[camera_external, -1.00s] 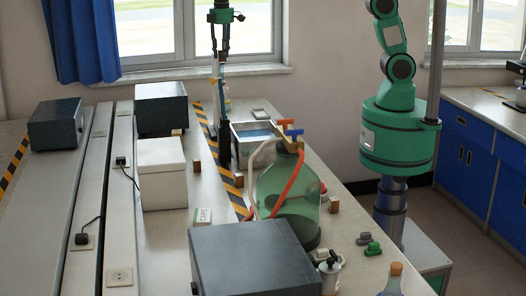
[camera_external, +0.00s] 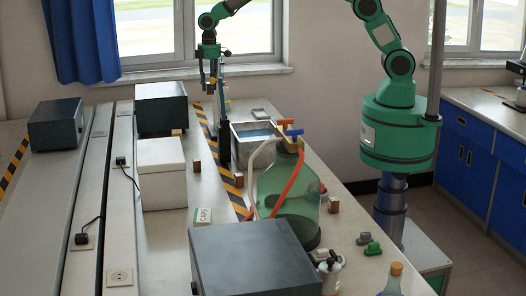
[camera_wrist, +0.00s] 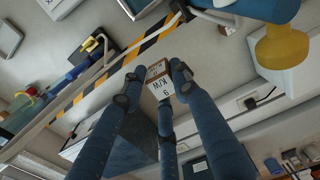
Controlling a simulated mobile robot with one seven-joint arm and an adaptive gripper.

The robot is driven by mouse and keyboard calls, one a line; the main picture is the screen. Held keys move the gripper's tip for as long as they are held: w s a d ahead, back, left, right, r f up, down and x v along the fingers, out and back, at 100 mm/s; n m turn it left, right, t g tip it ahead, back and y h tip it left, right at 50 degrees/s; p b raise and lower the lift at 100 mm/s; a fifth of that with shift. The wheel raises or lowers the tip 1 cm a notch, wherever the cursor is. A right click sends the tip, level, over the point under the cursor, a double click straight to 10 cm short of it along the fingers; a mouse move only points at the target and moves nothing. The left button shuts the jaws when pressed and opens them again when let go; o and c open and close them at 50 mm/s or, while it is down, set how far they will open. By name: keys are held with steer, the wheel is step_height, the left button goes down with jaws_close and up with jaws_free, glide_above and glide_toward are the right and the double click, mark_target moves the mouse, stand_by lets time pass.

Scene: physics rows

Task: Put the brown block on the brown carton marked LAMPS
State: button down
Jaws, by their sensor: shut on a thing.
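My gripper (camera_external: 208,78) hangs at the back of the bench, pointing down beside the tall stand. In the wrist view its blue fingers (camera_wrist: 154,86) close around a small lettered box (camera_wrist: 159,88) with a white face and a brown face. The lettering is not clearly readable. Small brown blocks stand on the bench: one beside the white box (camera_external: 197,167), one near the striped tape (camera_external: 239,181), and one right of the green bottle (camera_external: 334,205). I cannot make out a carton marked LAMPS.
The bench's right strip is partly clear.

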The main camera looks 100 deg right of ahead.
step_height(320, 180, down, 12)
steer(key=shift+f, duration=0.15)
steer(key=shift+p, duration=0.5)
steer(key=shift+n+p, duration=0.4)
steer(key=shift+p, duration=0.25)
glide_above(186, 133)
steer(key=shift+d+f+p, duration=0.15)
steer(key=shift+f+p, duration=0.2)
steer(key=shift+f, duration=0.4)
steer(key=shift+f, duration=0.1)
stand_by(0.4)
steer(key=shift+f, duration=1.65)
steer(key=shift+f, duration=0.1)
